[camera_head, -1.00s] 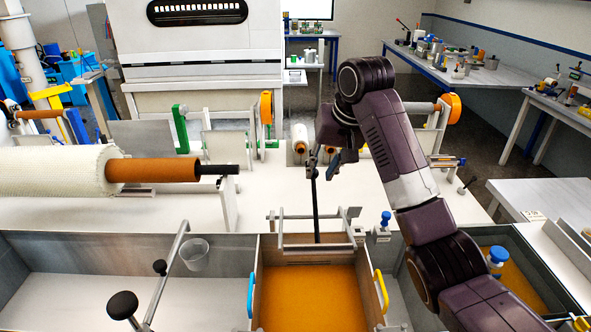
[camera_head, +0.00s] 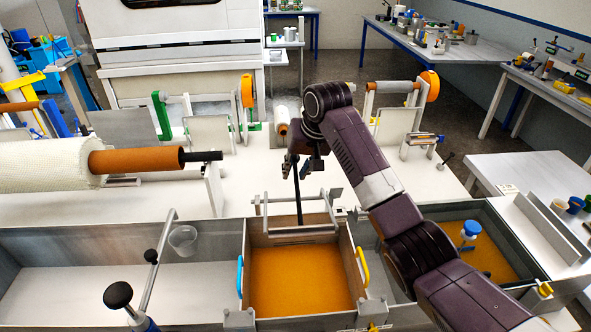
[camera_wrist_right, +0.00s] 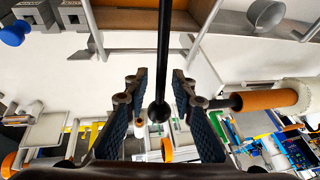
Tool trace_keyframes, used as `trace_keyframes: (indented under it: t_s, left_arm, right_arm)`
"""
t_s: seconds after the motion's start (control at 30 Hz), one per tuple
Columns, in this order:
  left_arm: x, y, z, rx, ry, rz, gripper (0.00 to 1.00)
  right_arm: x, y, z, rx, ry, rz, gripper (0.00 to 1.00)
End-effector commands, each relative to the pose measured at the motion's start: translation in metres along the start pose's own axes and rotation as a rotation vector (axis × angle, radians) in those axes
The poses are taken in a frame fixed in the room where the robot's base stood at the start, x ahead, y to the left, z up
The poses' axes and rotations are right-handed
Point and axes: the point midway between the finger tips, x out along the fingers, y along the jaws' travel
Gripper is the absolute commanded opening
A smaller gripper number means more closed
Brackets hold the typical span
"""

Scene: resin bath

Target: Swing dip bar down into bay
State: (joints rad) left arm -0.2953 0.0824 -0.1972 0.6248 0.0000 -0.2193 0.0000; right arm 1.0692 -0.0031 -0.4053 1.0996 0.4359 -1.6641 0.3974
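The dip bar is a pale metal frame (camera_head: 296,228) with a thin black rod (camera_head: 298,196) standing nearly upright from it, at the rear edge of the amber resin bay (camera_head: 300,282). My right gripper (camera_head: 304,172) is at the upper end of the rod. In the right wrist view, the black rod (camera_wrist_right: 164,60) ends in a round black knob (camera_wrist_right: 158,112) between the two blue-padded fingers of my right gripper (camera_wrist_right: 157,85). The fingers are open, with gaps on both sides of the rod. My left gripper is out of view.
A second amber bay (camera_head: 490,262) lies right, partly behind my right arm. A white fabric roll (camera_head: 48,166) on an orange core (camera_head: 135,160) extends over the white table.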

Motion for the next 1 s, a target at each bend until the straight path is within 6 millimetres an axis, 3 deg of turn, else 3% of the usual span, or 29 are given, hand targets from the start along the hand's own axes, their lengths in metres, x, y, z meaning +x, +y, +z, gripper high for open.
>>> trace_keyframes:
  t_s: [0.2,0.67,1.0]
  left_arm:
    - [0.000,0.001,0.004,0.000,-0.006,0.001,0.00]
    - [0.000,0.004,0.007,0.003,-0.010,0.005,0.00]
    - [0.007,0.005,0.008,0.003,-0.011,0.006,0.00]
  right_arm:
    - [0.000,0.000,0.000,0.000,0.000,0.000,0.00]
    - [0.000,0.000,0.000,0.000,0.004,0.000,0.00]
    - [0.001,0.000,0.013,-0.014,0.068,-0.001,0.00]
